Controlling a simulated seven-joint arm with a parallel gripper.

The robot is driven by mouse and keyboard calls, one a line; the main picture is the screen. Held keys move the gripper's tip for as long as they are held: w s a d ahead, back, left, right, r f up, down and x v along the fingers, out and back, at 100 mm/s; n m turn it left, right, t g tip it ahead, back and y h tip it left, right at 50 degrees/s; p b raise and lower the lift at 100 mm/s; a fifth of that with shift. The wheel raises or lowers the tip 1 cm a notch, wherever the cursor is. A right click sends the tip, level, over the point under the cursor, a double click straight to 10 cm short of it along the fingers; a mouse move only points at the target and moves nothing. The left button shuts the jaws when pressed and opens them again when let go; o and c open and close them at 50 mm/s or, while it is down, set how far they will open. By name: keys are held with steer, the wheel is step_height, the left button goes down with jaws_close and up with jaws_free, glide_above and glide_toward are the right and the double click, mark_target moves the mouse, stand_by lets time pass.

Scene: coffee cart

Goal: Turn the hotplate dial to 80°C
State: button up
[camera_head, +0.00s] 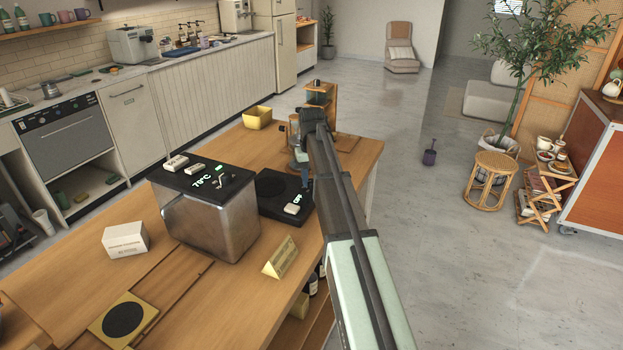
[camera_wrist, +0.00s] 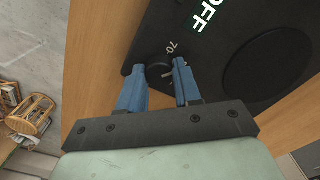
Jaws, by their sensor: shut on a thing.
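The hotplate (camera_head: 266,206) is a flat black unit on the wooden table, with a round black plate and a lit display reading OFF. It fills much of the wrist view (camera_wrist: 208,62), where its display also reads OFF. The dark round dial (camera_wrist: 158,72) sits near the hotplate's edge, with a "70" mark printed beside it. My gripper (camera_wrist: 160,70) has its two blue fingers on either side of the dial, shut on it. In the head view my gripper (camera_head: 303,172) is at the far right side of the hotplate, and my arm hides the dial.
A metal box (camera_head: 212,222) with a black top and a lit temperature readout stands left of the hotplate. A yellow sign (camera_head: 281,259) and a white box (camera_head: 125,240) are nearer.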

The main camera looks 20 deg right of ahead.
mark_target(312, 181)
steer(key=shift+m, duration=1.9)
steer(key=o, duration=1)
steer(key=shift+o, duration=0.2)
step_height(312, 181, up, 14)
steer(key=shift+f, duration=0.1)
